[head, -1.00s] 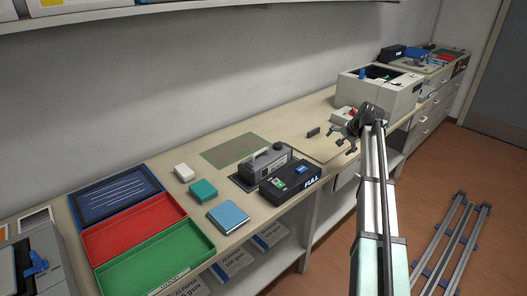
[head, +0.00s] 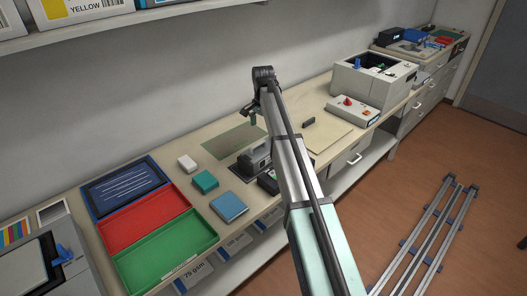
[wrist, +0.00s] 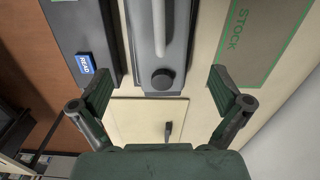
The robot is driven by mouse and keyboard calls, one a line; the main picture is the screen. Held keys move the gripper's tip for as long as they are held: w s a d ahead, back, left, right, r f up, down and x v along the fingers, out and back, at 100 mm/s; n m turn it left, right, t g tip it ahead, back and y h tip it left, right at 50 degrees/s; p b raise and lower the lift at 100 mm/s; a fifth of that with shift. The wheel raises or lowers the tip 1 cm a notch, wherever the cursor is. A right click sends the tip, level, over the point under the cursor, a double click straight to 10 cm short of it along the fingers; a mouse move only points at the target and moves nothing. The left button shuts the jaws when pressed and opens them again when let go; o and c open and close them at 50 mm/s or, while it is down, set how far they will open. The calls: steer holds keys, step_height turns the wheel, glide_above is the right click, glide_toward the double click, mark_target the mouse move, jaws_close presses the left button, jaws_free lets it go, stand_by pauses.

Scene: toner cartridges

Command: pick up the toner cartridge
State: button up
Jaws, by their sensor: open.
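The toner cartridge, a long grey body with a light handle bar and a dark round knob at its end, lies on the worktop. In the wrist view the cartridge (wrist: 146,55) runs up the middle, between and beyond the fingertips. In the head view the cartridge (head: 255,158) is partly hidden behind my arm. My gripper (wrist: 160,92) is open and empty above the near, knob end of the cartridge, its fingers wide on either side. In the head view my gripper (head: 252,114) hangs above the worktop, over the cartridge area.
A black box (wrist: 85,20) with a blue READ button stands close beside the cartridge. A green-outlined STOCK mat (wrist: 255,35) lies on its other side. Red tray (head: 150,213), green tray (head: 165,248) and several small boxes sit left. A tan board (head: 325,133) lies right.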

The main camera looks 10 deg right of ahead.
mark_target(263, 141)
step_height(263, 141, down, 7)
steer(key=shift+r+p, duration=0.15)
steer(key=shift+p, duration=0.7)
steer(key=shift+w+d+f+p, duration=0.1)
steer(key=shift+f+p, duration=0.55)
steer(key=shift+f, duration=0.7)
steer(key=shift+w+d+f+p, duration=0.1)
steer(key=shift+f+p, duration=0.5)
steer(key=shift+f, duration=0.7)
steer(key=c, duration=1.6)
steer(key=shift+o, duration=0.2)
steer(key=shift+r, duration=0.1)
